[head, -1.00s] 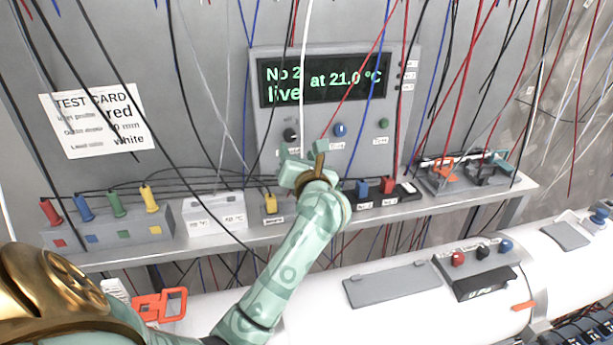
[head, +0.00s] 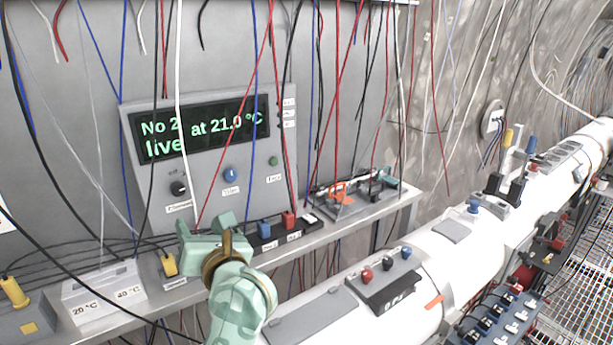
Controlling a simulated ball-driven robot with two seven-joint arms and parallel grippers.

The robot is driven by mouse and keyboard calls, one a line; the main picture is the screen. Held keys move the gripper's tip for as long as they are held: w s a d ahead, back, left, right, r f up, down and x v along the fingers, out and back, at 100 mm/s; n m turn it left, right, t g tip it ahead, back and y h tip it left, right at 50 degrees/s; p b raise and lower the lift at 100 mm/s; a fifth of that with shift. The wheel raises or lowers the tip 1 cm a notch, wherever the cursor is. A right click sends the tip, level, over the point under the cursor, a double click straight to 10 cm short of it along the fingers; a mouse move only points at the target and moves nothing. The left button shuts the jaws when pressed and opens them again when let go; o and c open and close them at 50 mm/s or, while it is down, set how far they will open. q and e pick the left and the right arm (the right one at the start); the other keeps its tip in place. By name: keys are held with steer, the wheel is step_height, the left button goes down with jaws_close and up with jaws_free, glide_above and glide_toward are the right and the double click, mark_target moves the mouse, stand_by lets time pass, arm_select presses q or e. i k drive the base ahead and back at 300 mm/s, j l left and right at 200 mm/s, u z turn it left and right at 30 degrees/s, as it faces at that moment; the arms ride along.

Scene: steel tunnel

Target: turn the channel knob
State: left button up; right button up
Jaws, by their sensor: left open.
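The channel knob is a small black knob (head: 178,187) on the lower left face of the grey display box (head: 214,200), with a small label below it. A blue knob (head: 230,174) and a green button (head: 273,161) sit to its right. The dark screen (head: 200,128) reads "No 2 live at 21.0 °C" in green. My left gripper (head: 204,229) is open and appears empty, below the black knob in the picture and in front of the box's lower edge. Its gap from the panel is hard to judge. My right gripper is out of view.
Hanging wires cross in front of the box. A shelf (head: 400,209) holds a yellow plug (head: 169,265), blue and red blocks, and a grey tray (head: 352,198). A white pipe (head: 460,250) with a red, black and blue connector box runs below to the right.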

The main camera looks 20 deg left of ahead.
mark_target(178, 189)
steer(key=k+l, duration=0.2)
steer(key=l, duration=0.2)
steer(key=k+l, duration=0.2)
steer(key=l, duration=0.2)
steer(key=k+l, duration=0.2)
steer(key=l, duration=0.15)
